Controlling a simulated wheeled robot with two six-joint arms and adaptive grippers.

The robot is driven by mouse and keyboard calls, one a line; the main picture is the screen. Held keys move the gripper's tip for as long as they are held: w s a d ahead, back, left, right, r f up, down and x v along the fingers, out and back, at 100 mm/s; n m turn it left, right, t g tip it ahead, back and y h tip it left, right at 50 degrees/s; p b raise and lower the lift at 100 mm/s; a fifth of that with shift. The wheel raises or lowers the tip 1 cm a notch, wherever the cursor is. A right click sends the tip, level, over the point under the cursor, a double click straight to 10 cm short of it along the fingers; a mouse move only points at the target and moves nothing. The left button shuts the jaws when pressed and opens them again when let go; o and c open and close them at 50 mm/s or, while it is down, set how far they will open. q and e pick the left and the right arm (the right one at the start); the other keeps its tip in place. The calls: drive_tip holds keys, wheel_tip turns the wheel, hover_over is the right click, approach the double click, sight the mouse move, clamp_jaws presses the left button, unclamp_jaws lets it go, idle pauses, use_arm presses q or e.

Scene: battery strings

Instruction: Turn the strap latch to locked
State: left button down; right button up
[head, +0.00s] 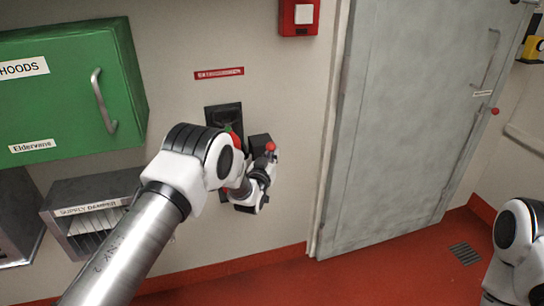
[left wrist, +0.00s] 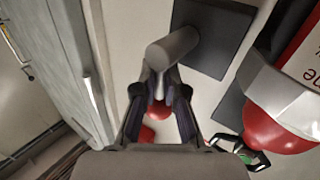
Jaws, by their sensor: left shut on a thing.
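The strap latch shows in the left wrist view as a thick grey pivot (left wrist: 178,45) standing out from a dark square plate (left wrist: 222,30) on the wall. My left gripper (left wrist: 160,88) is shut on a part of the latch just below the pivot's end. Red rounded parts show between and beside its fingers. In the head view my left gripper (head: 265,175) is at the wall beside the dark latch plate (head: 259,141), with a red knob (head: 270,147) next to it. My arm hides much of the latch, so its lock position cannot be told. My right gripper is not in view.
A red and white cylinder (left wrist: 275,105) stands close beside the gripper in the left wrist view. A grey door (head: 415,120) is at right. The red floor (head: 400,255) is mostly clear.

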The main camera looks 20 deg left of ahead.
use_arm(q)
drive_tip(key=shift+a+f+n+t+b, duration=0.1)
drive_tip(key=shift+f+n+t+b, duration=0.25)
drive_tip(key=shift+b, duration=0.25)
drive_tip(key=shift+s+a+f+n+t+y+b, duration=0.35)
drive_tip(key=shift+n+y+b, duration=2.2)
drive_tip(key=shift+n, duration=1.25)
drive_tip(key=shift+s+a+f+n+t+y+b, duration=0.15)
drive_tip(key=shift+a+f+n+t+y+b, duration=0.3)
drive_tip(key=shift+n+y+b, duration=2.35)
drive_tip(key=shift+s+a+f+n+t+y+b, duration=0.35)
drive_tip(key=shift+n+y+b, duration=1.1)
drive_tip(key=shift+n+b, duration=2.6)
drive_tip(key=shift+w+d+n+p, duration=0.1)
drive_tip(key=shift+n+p, duration=0.65)
drive_tip(key=shift+n, duration=0.15)
drive_tip(key=c, duration=1.2)
unclamp_jaws()
